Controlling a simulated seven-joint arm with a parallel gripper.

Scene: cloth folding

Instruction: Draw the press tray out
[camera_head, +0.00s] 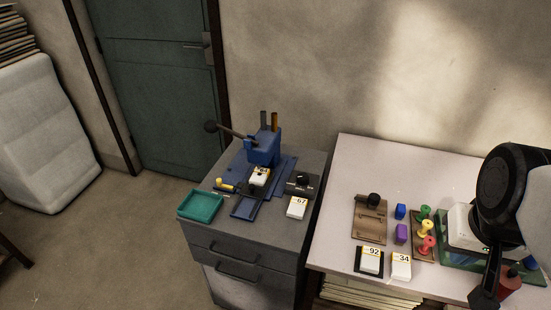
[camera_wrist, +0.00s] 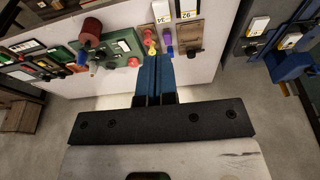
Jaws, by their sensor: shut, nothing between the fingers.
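The blue press (camera_head: 262,148) stands on the grey cabinet, with a lever ending in a dark ball. Its low blue tray (camera_head: 246,206) reaches toward the front edge, and a white block (camera_head: 260,176) sits at its rear, under the press head. A yellow knob (camera_head: 226,186) is left of the tray. In the wrist view, part of the blue press (camera_wrist: 293,66) shows at the right edge. My gripper (camera_wrist: 155,58) has its blue fingers together and empty, over the front of the white table, well away from the press.
A teal tray (camera_head: 201,206) lies left of the press, and a block marked 67 (camera_head: 297,207) lies right. The white table (camera_head: 335,225) holds blocks marked 92 (camera_head: 371,260) and 34 (camera_head: 401,265), a brown board (camera_head: 369,226) and coloured pegs. A gap separates cabinet and table.

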